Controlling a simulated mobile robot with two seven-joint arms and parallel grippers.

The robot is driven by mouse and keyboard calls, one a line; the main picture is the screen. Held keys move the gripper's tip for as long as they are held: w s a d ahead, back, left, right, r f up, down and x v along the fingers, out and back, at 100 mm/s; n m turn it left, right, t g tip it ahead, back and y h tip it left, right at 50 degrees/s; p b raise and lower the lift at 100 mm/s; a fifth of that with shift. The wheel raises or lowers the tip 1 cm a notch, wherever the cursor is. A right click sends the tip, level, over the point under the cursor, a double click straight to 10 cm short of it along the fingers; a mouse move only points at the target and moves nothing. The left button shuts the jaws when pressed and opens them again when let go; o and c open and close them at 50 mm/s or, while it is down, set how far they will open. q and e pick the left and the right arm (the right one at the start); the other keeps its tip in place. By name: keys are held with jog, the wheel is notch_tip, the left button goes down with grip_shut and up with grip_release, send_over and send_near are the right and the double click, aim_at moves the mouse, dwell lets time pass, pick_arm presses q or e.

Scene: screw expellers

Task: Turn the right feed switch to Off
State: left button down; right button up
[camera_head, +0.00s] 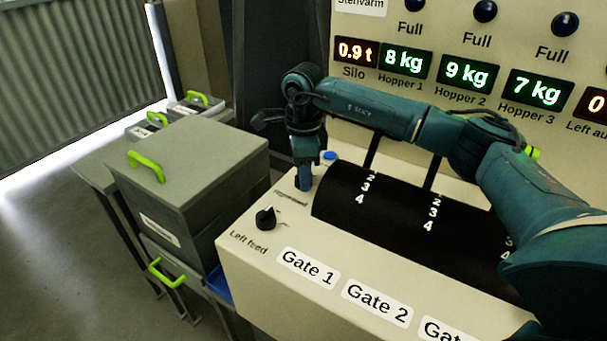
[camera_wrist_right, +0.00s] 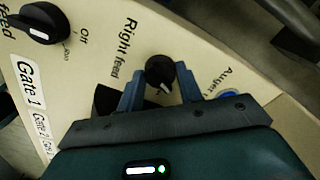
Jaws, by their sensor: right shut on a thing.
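The right feed switch (camera_wrist_right: 160,72) is a round black knob with a white pointer mark on the cream panel, beside the words "Right feed" in the right wrist view. The two fingers of my right gripper (camera_wrist_right: 160,82) stand on either side of it and are shut on it. The pointer mark faces the lower part of the picture; its Off and Run marks are not readable. In the head view my right gripper (camera_head: 304,178) points down at the back left of the panel and hides the switch. My left gripper is not in view.
The left feed knob (camera_head: 265,218) sits in front of my right gripper. A blue button (camera_head: 330,155) lies close behind it. The black gate housing (camera_head: 390,215) with slots and levers is at its right. Grey lidded bins (camera_head: 195,160) stand left of the panel.

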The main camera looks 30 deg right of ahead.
jog(key=n+b, duration=0.1)
jog(key=n, duration=0.4)
jog(key=shift+n, duration=0.4)
dwell(0.3)
jog(key=o, duration=1)
notch_tip(320, 180, up, 13)
jog(key=shift+r, duration=0.1)
